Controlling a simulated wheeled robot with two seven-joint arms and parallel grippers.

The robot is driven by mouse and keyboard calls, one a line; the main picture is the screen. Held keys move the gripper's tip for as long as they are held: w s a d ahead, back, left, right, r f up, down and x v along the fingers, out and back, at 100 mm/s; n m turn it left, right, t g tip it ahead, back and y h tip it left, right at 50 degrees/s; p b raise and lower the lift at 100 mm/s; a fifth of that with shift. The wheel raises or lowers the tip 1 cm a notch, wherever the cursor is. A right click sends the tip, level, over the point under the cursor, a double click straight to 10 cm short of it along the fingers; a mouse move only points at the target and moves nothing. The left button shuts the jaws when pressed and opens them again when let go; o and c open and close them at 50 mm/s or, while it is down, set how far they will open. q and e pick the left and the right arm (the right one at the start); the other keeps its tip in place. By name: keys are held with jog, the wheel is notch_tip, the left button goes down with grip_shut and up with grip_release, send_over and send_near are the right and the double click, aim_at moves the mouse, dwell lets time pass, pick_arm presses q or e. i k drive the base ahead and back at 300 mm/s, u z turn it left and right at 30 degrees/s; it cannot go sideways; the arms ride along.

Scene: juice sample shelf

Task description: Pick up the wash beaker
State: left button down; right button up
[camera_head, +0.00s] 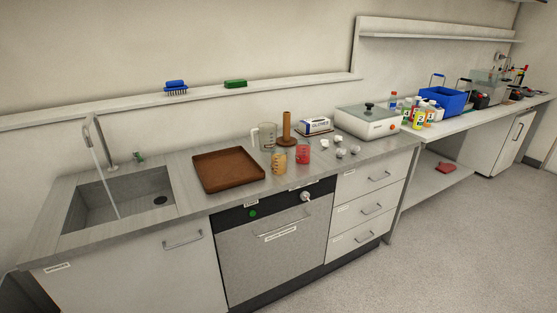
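Several vessels stand on the counter right of the brown tray. A clear jug with a handle (266,137) stands upright at the back. A small beaker with orange-brown contents (279,162) stands in front of it. A small beaker with red contents (302,156) stands to its right. I cannot tell from the picture which of these is the wash beaker. Neither of my grippers is in view.
A brown tray (228,183) lies between the vessels and the sink (118,198), where water runs from the tap. The floor is clear.

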aim_at(278, 155)
jog(key=z, duration=0.55)
jog(key=k, duration=0.65)
jog(key=z, duration=1.2)
jog(key=i, duration=1.35)
jog(key=u, duration=0.95)
jog(key=i, duration=0.55)
jog(key=u, duration=0.55)
